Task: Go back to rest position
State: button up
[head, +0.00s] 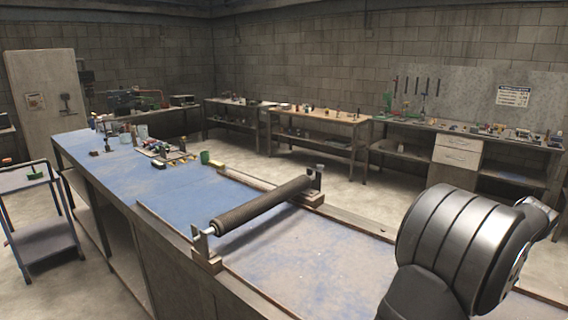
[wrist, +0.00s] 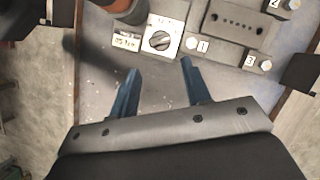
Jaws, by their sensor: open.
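My gripper (wrist: 160,66) shows in the wrist view with its two blue fingers apart and nothing between them. It is above a grey surface with a control panel just beyond the fingertips. In the head view only a thick dark part of my arm shows at the lower right; the gripper is out of that view. The dark mesh tube (head: 262,205) lies level across two end supports, the near one (head: 206,257) and the far one (head: 312,190), on the blue-topped workbench (head: 110,172). My arm is to the right of the tube, apart from it.
The panel has a dial (wrist: 160,40), a small display (wrist: 126,42) and several knobs, some by number labels. Tools and a green cup (head: 204,157) stand at the bench's far end. A cart (head: 40,215) is at left. The blue bench top between tube and tools is clear.

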jog(key=w+v, duration=0.1)
jog(key=v, duration=0.6)
jog(key=x, duration=1.1)
jog(key=s+x, duration=0.1)
jog(key=x, duration=0.4)
jog(key=shift+w+a+f, duration=0.1)
jog(key=shift+a+f, duration=0.1)
jog(key=shift+f, duration=0.1)
jog(key=shift+w+d+r+n, duration=0.1)
jog(key=shift+r+n, duration=0.05)
jog(key=shift+n, duration=0.55)
jog(key=n+g, duration=0.1)
jog(key=n, duration=0.2)
jog(key=shift+w+g, duration=0.1)
jog(key=shift+g, duration=0.2)
jog(key=n, duration=0.2)
jog(key=n+g, duration=0.1)
jog(key=n, duration=0.1)
jog(key=shift+w+g, duration=0.15)
jog(key=shift+g, duration=0.15)
jog(key=n+g+h, duration=0.1)
jog(key=n, duration=0.3)
jog(key=shift+w+n, duration=0.15)
jog(key=shift+n, duration=0.25)
jog(key=n, duration=0.2)
jog(key=n+g+h, duration=0.1)
jog(key=n, duration=0.1)
jog(key=shift+a+h, duration=0.3)
jog(key=shift+a, duration=0.05)
